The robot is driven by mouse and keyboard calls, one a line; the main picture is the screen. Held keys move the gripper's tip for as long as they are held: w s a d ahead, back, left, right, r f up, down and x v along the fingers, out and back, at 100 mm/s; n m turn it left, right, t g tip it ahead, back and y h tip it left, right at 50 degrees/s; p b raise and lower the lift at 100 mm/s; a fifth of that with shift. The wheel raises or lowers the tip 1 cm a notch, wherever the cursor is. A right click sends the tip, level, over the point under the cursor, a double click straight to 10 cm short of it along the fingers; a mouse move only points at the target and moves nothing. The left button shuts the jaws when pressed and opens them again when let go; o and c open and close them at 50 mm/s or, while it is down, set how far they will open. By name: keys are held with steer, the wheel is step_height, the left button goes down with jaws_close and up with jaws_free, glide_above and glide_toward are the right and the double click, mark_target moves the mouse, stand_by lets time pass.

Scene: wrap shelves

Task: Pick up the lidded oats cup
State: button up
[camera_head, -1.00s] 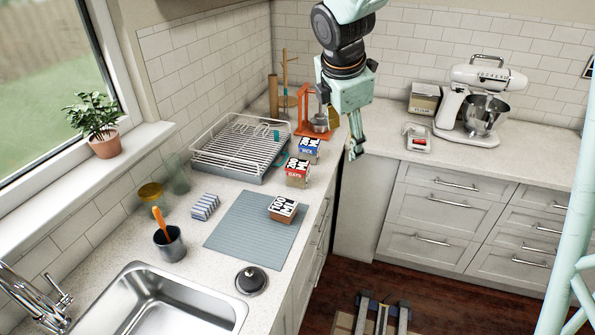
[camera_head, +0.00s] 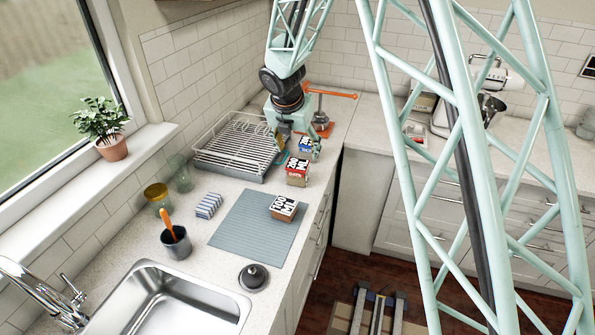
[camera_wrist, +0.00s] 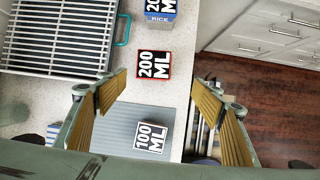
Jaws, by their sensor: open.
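The oats cup (camera_head: 297,171) is a small box-like cup with a red-edged 200 ML top and small front lettering that seems to read OATS. It stands upright on the counter behind the mat and also shows in the wrist view (camera_wrist: 153,67). My gripper (camera_wrist: 160,92) is open and empty, its yellow-padded fingers spread wide. In the wrist view the oats cup lies between and beyond the fingertips, apart from them. In the head view my gripper (camera_head: 296,140) is above the counter behind the oats cup, partly hiding the blue rice cup (camera_head: 306,145).
A brown 100 ML cup (camera_head: 284,207) stands on the grey-blue mat (camera_head: 240,232), nearer than the oats cup. A dish rack (camera_head: 235,150) is left of the oats cup. An orange stand (camera_head: 322,122) is behind. The counter's right edge drops to the floor.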

mark_target(297, 165)
steer(key=shift+w+a+f+n, duration=0.3)
steer(key=shift+a+f+n, duration=0.1)
steer(key=shift+a+f, duration=0.2)
steer(key=shift+b+x, duration=0.3)
steer(key=shift+x, duration=3.85)
steer(key=shift+f, duration=0.1)
steer(key=shift+w+f, duration=0.1)
steer(key=shift+f, duration=0.05)
steer(key=shift+x, duration=2.45)
steer(key=shift+w+a, duration=0.1)
steer(key=c, duration=1)
